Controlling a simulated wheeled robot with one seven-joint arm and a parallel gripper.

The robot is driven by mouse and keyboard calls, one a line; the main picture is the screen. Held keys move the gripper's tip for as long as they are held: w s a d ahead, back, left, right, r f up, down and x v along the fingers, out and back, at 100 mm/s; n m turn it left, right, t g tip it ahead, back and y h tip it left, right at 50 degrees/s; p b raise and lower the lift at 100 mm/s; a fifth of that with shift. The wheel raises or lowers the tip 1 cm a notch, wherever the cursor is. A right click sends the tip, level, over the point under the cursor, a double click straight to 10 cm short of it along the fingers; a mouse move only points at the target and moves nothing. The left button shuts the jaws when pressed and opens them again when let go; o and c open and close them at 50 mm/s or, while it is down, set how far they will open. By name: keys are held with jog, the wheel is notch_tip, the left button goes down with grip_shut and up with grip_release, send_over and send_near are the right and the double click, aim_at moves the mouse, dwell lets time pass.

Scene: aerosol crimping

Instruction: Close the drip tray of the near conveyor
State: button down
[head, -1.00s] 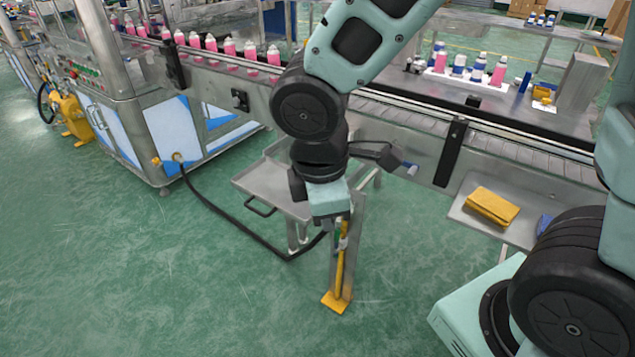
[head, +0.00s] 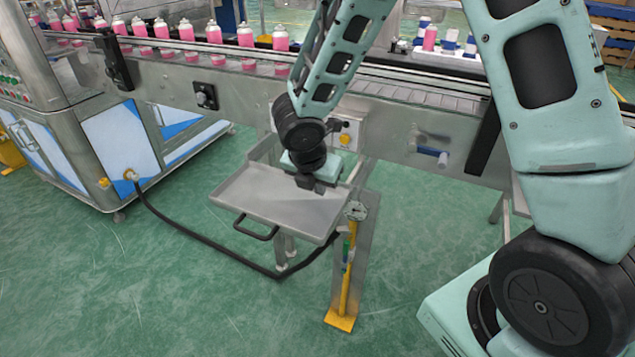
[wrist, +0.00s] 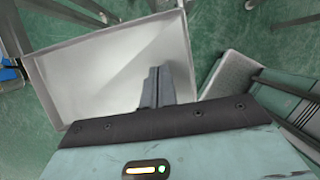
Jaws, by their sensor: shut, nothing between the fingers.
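The drip tray (head: 262,201) is a shallow grey metal tray with a black handle (head: 257,229) on its front side. It is pulled out below the near conveyor (head: 255,97). My gripper (head: 312,184) is over the right part of the tray, with its fingers pointing down toward it. In the wrist view the dark fingers (wrist: 157,88) are together and empty, in front of the tray's floor (wrist: 110,70). I cannot tell whether they touch the tray. The tray's inner end is partly hidden by my arm.
A post with a gauge and a yellow foot (head: 340,322) stands right of the tray. A black hose (head: 205,250) hangs from the machine cabinet (head: 100,155) and passes below the tray. Pink cans (head: 245,36) stand on the conveyor. The floor in front is clear.

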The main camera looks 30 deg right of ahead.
aim_at(331, 195)
jog(key=b+x, duration=0.1)
jog(key=x, duration=0.5)
jog(key=shift+s, duration=0.1)
jog(key=w+d, duration=0.2)
jog(key=shift+d+p, duration=0.3)
jog(key=shift+w+d, duration=0.25)
jog(key=shift+d, duration=0.05)
jog(key=shift+w+d+p, duration=0.45)
jog(key=shift+w+d, duration=0.25)
jog(key=shift+d, duration=0.3)
jog(key=shift+w+d+p, duration=0.4)
jog(key=shift+w+d, duration=0.3)
jog(key=shift+d, duration=0.3)
